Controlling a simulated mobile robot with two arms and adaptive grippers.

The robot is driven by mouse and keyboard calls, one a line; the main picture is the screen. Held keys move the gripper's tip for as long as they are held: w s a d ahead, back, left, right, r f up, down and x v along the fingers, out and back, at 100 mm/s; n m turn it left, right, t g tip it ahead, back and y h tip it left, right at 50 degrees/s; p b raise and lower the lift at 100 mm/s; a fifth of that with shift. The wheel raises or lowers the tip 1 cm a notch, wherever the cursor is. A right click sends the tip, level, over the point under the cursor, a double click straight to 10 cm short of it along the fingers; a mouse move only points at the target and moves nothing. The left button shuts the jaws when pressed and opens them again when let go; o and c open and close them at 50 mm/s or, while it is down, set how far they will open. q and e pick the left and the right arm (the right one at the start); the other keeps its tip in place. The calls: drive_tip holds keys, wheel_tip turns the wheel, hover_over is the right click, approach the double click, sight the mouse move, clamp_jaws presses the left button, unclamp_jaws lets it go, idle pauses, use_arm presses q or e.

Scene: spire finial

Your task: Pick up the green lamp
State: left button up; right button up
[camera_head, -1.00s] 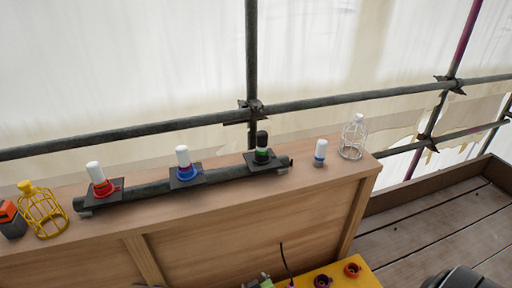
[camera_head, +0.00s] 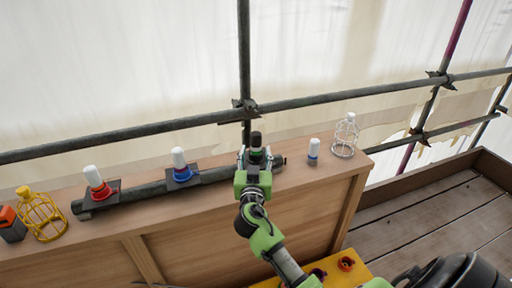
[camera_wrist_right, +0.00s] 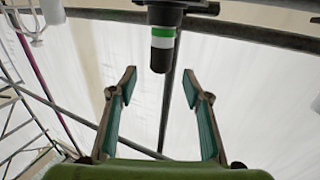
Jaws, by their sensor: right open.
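The green lamp (camera_head: 256,139) has a black top; its green and white bands show in the wrist view (camera_wrist_right: 162,38). In the head view it stands near the right end of the dark bar on the wooden ledge, its lower part hidden by my right gripper (camera_head: 254,160). In the wrist view the right gripper (camera_wrist_right: 160,84) is open, its fingers spread apart. The lamp lies beyond the fingertips, roughly centred between them, and no finger appears to touch it. My left gripper is not in view.
A red lamp (camera_head: 97,182) and a blue lamp (camera_head: 180,165) stand on the bar (camera_head: 140,197) to the left. A yellow cage (camera_head: 40,215) is far left. Scaffold pipes (camera_head: 190,126) run behind.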

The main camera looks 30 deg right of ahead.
sight(256, 143)
drive_tip(key=p+x, duration=0.1)
drive_tip(key=x, duration=0.4)
drive_tip(key=shift+a+f+p, duration=0.1)
drive_tip(key=shift+f+p, duration=0.1)
drive_tip(key=shift+p, duration=0.15)
drive_tip(key=shift+w+d+f, duration=0.15)
drive_tip(key=shift+w+d, duration=0.2)
drive_tip(key=shift+w, duration=0.2)
drive_tip(key=shift+c, duration=0.5)
drive_tip(key=c, duration=1.1)
